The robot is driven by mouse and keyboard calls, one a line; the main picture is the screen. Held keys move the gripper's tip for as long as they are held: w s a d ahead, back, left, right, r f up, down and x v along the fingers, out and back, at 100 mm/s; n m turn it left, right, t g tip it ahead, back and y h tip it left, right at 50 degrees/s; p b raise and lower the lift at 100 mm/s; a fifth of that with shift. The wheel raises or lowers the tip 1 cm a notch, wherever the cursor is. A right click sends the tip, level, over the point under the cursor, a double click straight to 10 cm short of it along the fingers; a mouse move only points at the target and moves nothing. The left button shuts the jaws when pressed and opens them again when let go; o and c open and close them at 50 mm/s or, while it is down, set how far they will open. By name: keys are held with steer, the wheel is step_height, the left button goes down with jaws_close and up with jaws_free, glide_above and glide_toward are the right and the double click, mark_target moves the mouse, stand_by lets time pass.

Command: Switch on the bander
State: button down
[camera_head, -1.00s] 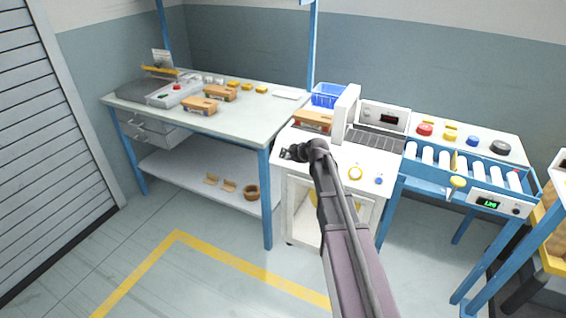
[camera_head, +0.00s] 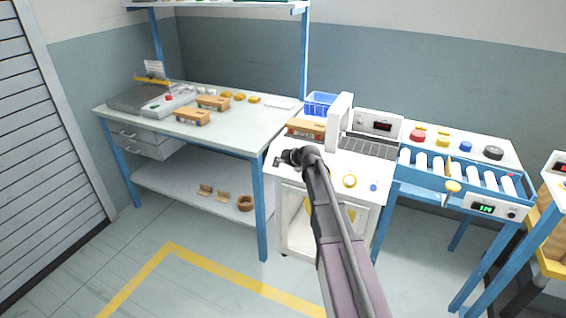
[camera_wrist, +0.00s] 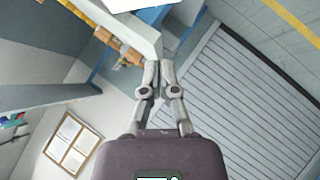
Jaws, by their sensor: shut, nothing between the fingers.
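A white machine (camera_head: 355,165) with a glass-like front door stands mid-picture in the head view; it seems to be the bander, though I cannot read a label. An upright white panel (camera_head: 339,122) and a box with a dark display (camera_head: 378,126) rise behind. My gripper (camera_head: 281,160) is over the machine's left front edge, left of both controls. In the wrist view my gripper (camera_wrist: 158,68) is shut and empty, its fingertips together. My arm hides part of the machine's front.
A workbench (camera_head: 245,127) with wooden blocks (camera_head: 192,117) stands left. A blue bin (camera_head: 320,103) and another block (camera_head: 306,127) are behind my gripper. A roller conveyor (camera_head: 437,164) with a lit green display (camera_head: 484,208) stands right. The floor in front is clear.

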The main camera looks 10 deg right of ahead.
steer(key=b, duration=0.6)
glide_toward(273, 164)
steer(key=w+a+f, duration=0.1)
steer(key=w, duration=0.1)
steer(key=w+a+f, duration=0.1)
steer(key=a, duration=0.1)
steer(key=shift+w+a, duration=0.15)
steer(key=shift+w, duration=0.25)
steer(key=shift+w+d+f+b, duration=0.25)
steer(key=shift+w+f+b, duration=0.05)
steer(key=shift+f+b, duration=0.15)
steer(key=shift+w+d+f+b, duration=0.25)
steer(key=shift+w+f+b, duration=0.1)
steer(key=shift+f, duration=0.15)
